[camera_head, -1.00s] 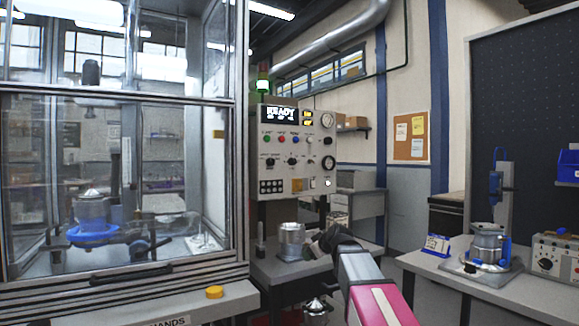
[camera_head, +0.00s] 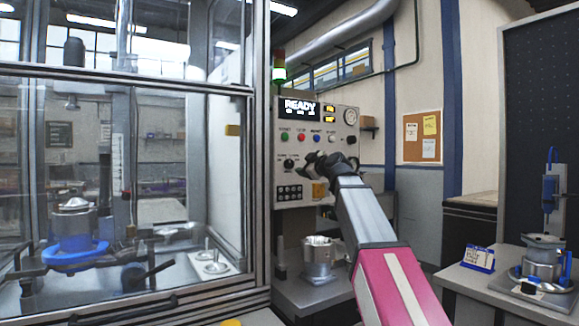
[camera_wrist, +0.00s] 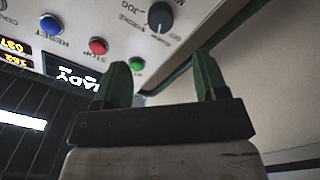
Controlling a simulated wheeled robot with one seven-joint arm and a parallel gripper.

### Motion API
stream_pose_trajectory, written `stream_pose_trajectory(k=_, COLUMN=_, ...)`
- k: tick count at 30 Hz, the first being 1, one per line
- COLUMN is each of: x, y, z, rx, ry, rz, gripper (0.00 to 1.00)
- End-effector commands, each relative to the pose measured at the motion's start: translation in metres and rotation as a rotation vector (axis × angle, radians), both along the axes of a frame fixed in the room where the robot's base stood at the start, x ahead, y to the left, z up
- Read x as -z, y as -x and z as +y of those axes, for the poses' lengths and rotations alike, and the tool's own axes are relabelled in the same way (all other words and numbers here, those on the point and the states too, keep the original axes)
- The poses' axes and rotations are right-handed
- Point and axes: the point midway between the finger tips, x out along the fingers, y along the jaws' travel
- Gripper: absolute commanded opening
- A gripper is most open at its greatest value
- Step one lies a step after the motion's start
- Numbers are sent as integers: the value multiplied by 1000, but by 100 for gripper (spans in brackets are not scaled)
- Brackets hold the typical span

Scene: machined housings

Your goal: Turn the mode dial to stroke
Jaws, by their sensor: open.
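The mode dial (camera_head: 289,165) is a black round knob at the lower left of the grey control panel (camera_head: 342,121). In the wrist view the dial (camera_wrist: 160,17) is at the top, beyond my fingertips, with upside-down lettering beside it that seems to include JOG. Its pointer setting is too small to tell. My gripper (camera_head: 309,161) is in front of the panel, just right of the dial, and hides part of the panel. In the wrist view my gripper (camera_wrist: 161,72) is open, its two green fingers wide apart with nothing between them, apart from the dial.
A green button (camera_wrist: 137,64), red button (camera_wrist: 97,46) and blue button (camera_wrist: 49,24) sit near the dial. The display (camera_head: 299,109) reads READY. A glass enclosure (camera_head: 262,190) stands close on the left. A metal housing (camera_head: 318,258) stands on the bench below.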

Motion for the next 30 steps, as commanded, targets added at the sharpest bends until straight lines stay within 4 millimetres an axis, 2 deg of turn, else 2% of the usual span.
stream_pose_trajectory(k=18, x=-1, y=-79, z=52, rx=0, ry=-1, rz=2, gripper=66)
stream_pose_trajectory(k=29, x=1, y=-85, z=57, rx=1, ry=0, rz=3, gripper=66)
stream_pose_trajectory(k=30, x=1, y=-85, z=57, rx=1, ry=0, rz=3, gripper=63)
